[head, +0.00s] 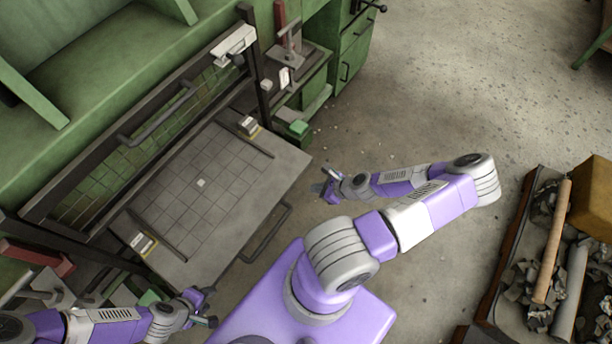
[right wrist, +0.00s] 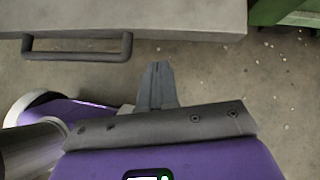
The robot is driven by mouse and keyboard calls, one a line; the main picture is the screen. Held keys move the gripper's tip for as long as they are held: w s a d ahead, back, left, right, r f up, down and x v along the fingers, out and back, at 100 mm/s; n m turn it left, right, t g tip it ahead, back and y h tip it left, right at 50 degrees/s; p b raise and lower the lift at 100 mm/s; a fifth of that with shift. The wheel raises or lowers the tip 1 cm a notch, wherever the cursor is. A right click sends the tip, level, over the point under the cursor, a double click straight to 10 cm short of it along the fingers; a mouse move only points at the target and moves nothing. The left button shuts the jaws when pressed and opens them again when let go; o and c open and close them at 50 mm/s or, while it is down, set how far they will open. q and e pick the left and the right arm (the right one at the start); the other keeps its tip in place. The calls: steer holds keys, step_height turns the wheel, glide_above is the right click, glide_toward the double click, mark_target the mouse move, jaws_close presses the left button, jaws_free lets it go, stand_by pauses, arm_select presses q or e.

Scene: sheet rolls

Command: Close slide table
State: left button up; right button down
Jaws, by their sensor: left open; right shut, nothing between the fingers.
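The slide table (head: 205,183) is a grey plate with a square grid, sticking out from the green machine. Its dark bar handle (head: 266,234) runs along the front edge; the handle also shows at the upper left of the right wrist view (right wrist: 78,56). My right gripper (head: 322,188) is near the table's right front corner, apart from it. In the right wrist view its fingers (right wrist: 158,72) are together and empty, to the right of the handle and below the table edge. My left gripper (head: 211,306) is open near the table's lower front corner, not touching the handle.
A raised guard frame with a bar handle (head: 158,117) stands behind the table. A bin (head: 508,255) with rolls and scraps stands at the far right. A green cabinet (head: 355,48) is at the back.

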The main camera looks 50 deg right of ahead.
steer(key=s+d+m+h, duration=0.1)
steer(key=s+d+m, duration=0.1)
steer(key=s+d, duration=0.15)
steer(key=shift+m+h, duration=0.3)
steer(key=shift+m, duration=0.1)
steer(key=w+f+b, duration=0.2)
steer(key=w, duration=0.1)
steer(key=w+f+b, duration=0.2)
steer(key=w+b, duration=0.1)
steer(key=w, duration=0.1)
steer(key=w+f+b, duration=0.2)
steer(key=w, duration=0.2)
steer(key=shift+a+f, duration=0.1)
steer(key=shift+f, duration=0.15)
steer(key=shift+w, duration=0.1)
